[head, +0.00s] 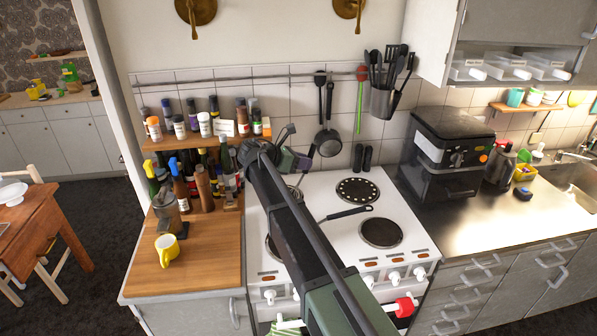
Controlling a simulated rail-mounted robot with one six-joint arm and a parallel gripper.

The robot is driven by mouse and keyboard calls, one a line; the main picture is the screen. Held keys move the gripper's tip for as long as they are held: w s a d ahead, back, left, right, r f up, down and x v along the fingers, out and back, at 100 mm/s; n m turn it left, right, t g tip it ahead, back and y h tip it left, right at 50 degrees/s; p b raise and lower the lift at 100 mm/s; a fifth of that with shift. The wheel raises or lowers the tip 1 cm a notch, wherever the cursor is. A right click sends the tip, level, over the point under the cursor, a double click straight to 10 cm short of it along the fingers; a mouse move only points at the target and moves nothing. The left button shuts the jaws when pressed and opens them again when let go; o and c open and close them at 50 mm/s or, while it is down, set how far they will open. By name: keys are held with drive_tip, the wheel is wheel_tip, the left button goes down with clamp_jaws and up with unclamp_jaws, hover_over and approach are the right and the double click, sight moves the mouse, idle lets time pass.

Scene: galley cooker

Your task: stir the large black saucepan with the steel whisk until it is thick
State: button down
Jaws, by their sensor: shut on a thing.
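The large black saucepan is mostly hidden behind my arm on the white cooker (325,185). A long dark handle (347,213), apparently the saucepan's, points right between the hotplates. My gripper (300,163) is over the back left of the cooker, partly covered by my own arm. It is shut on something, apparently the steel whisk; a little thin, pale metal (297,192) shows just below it. The whisk's shape, the saucepan's contents and their thickness cannot be seen.
Two bare hotplates (381,232) show on the right of the cooker. Bottles and jars crowd the wooden shelf and counter (205,255) at left, with a yellow mug (167,250). Utensils hang behind. A black appliance (440,150) stands right; the steel worktop before it is clear.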

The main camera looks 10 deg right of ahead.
drive_tip(key=shift+w+d+f+b, duration=0.2)
drive_tip(key=shift+d+f+b, duration=0.2)
drive_tip(key=shift+f+b, duration=0.35)
wheel_tip(320, 180, down, 11)
drive_tip(key=b, duration=1)
drive_tip(key=shift+s+a+b, duration=0.15)
drive_tip(key=shift+a+b, duration=0.2)
drive_tip(key=shift+b, duration=0.05)
